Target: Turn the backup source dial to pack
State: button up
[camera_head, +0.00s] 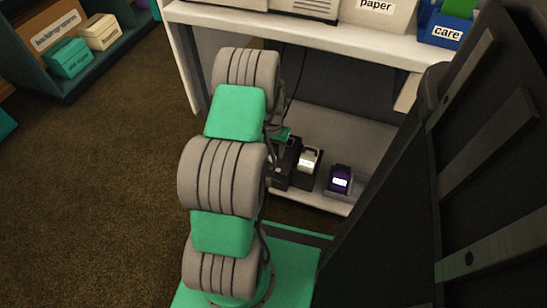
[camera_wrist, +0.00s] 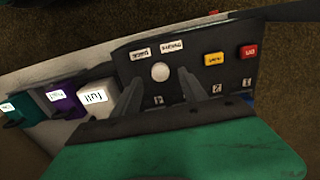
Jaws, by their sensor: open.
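A dark panel (camera_wrist: 215,55) fills the upper middle of the wrist view, seen upside down. On it is a pale round knob (camera_wrist: 160,72), likely the backup source dial, below two small white labels (camera_wrist: 141,52) whose words I cannot read surely. I cannot tell which way the dial points. My gripper (camera_wrist: 158,84) is open, with one dark finger on each side of the knob in the picture. Whether the fingers touch it is unclear. In the head view my arm hides the panel and most of my gripper.
The panel also carries a yellow button (camera_wrist: 213,59) and a red button (camera_wrist: 248,51). Beside it are a white block (camera_wrist: 95,98), a purple block (camera_wrist: 62,98) and a teal block (camera_wrist: 22,106). In the head view, an upper shelf (camera_head: 300,32) overhangs and a dark panel (camera_head: 480,170) stands right.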

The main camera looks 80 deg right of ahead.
aim_at(273, 157)
notch_tip(273, 157, down, 3)
jog(key=shift+f+b, duration=0.1)
jog(key=shift+b, duration=0.3)
jog(key=shift+c, duration=0.3)
grip_shut()
jog(key=shift+d, duration=0.2)
jog(key=shift+a, duration=0.15)
